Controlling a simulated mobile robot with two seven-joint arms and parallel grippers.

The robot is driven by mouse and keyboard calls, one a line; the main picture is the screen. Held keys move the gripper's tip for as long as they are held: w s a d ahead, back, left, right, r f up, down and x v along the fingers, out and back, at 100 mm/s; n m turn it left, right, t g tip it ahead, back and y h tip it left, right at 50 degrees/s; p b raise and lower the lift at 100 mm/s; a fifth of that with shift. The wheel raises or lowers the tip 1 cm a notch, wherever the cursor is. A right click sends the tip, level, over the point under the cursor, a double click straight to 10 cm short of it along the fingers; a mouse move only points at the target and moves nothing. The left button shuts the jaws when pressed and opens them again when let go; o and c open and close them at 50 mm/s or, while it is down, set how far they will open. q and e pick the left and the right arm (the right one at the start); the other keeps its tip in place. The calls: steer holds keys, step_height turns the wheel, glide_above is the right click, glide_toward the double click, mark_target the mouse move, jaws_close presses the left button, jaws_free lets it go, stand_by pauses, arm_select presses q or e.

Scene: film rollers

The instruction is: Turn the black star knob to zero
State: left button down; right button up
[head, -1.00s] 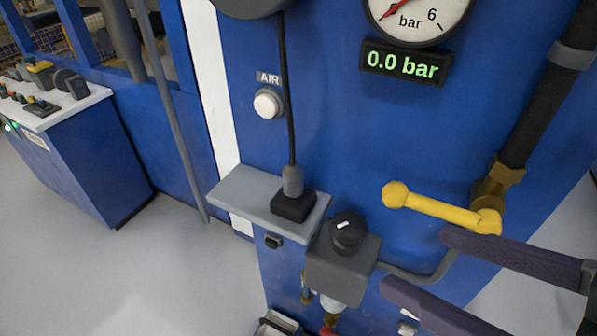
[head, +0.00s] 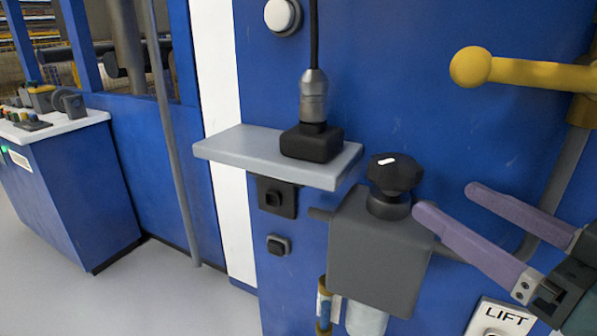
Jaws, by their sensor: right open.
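The black star knob (head: 393,176) sits on top of a grey regulator box (head: 380,250) fixed to the blue panel. A short white mark shows on the knob's top. My right gripper (head: 443,198) comes in from the right with two purple fingers, open and empty. Its fingertips are to the right of the knob, apart from it in the picture. My left gripper is not in view.
A grey shelf (head: 225,148) left of the knob bears a black block (head: 311,143) with a cable connector. A yellow lever (head: 520,72) sticks out at upper right. A LIFT label (head: 503,320) is below my gripper. A white-topped blue console (head: 75,190) stands far left.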

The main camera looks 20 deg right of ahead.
mark_target(414, 180)
steer(key=w, duration=0.8)
steer(key=shift+w+a+p, duration=0.15)
steer(key=shift+a+p, duration=0.2)
steer(key=shift+a, duration=0.05)
steer(key=c, duration=1.1)
